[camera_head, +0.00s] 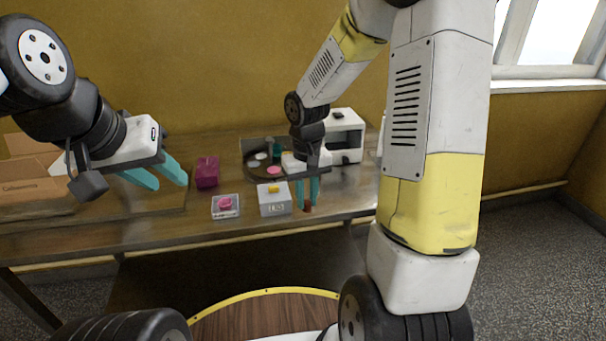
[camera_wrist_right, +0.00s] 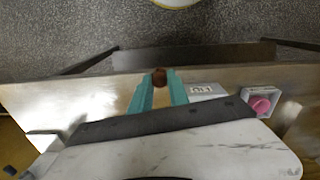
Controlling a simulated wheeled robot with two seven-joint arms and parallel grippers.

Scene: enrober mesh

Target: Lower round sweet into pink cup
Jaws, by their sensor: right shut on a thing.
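My right gripper (camera_head: 307,196) points down, shut on a small brown round sweet (camera_head: 307,207), just right of the grey box with a display. In the right wrist view the sweet (camera_wrist_right: 159,77) shows at the teal fingertips (camera_wrist_right: 160,80). A pink round thing (camera_head: 225,203), likely the pink cup, sits in a small clear-walled tray (camera_head: 226,214) left of the grey box. It also shows in the right wrist view (camera_wrist_right: 262,106), away from the fingers. My left gripper (camera_head: 163,180) is open and empty over the table's left part.
The grey box (camera_head: 274,207) with a yellow piece on top stands between tray and right gripper. Behind are a magenta box (camera_head: 207,172), a dark round stand (camera_head: 257,174) with a pink disc (camera_head: 274,170), and a white machine (camera_head: 346,135). A cardboard box (camera_head: 28,183) lies at left.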

